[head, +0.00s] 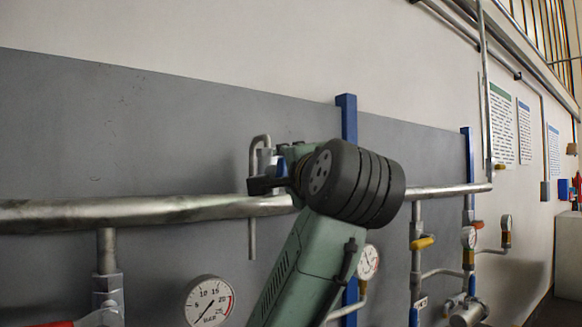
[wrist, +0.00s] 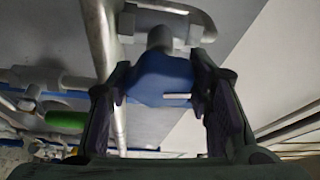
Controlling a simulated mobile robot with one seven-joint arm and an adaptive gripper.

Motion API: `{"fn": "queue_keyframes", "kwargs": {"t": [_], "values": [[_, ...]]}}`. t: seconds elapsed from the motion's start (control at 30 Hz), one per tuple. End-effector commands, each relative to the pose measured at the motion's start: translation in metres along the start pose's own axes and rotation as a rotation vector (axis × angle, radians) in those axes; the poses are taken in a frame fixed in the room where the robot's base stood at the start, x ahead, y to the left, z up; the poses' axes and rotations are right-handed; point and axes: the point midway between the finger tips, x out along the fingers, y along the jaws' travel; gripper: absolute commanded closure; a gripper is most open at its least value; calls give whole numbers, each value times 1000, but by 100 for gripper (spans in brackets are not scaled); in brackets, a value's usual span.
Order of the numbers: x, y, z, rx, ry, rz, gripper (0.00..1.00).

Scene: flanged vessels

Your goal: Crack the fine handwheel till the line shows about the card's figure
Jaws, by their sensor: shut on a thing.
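A blue handwheel (wrist: 165,88) on a grey stem sits between the two fingers of my gripper (wrist: 158,74) in the wrist view. My gripper is shut on it, one finger at each side. In the head view my gripper (head: 266,178) is at the pipe, and a bit of blue shows there, mostly hidden by my wrist. A round white gauge (head: 209,301) with a bar scale is low in the head view; its needle seems to point down and left, but the reading is unclear. I cannot make out the card's figure.
A thick steel pipe (head: 140,211) runs across the grey panel (head: 90,130). Behind my arm is another gauge (head: 368,262). More valves, among them a yellow handle (head: 422,243), and gauges stand at right. Posters (head: 502,125) hang on the wall beyond.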

Motion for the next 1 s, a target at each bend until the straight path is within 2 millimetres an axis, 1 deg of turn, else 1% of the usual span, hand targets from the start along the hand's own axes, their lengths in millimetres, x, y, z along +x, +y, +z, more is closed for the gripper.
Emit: {"fn": "queue_keyframes", "kwargs": {"t": [0.03, 0.2, 0.4, 0.93, 0.97, 1.0], "values": [[0, -3, 0, 28, -1, 9, 82], [0, -1, 0, 109, -1, 44, 82], [0, -1, 0, 163, 0, 66, 82], [0, 0, 0, 184, 0, 75, 82], [0, 0, 0, 184, 0, 75, 53], [0, 0, 0, 184, 0, 75, 50]]}}
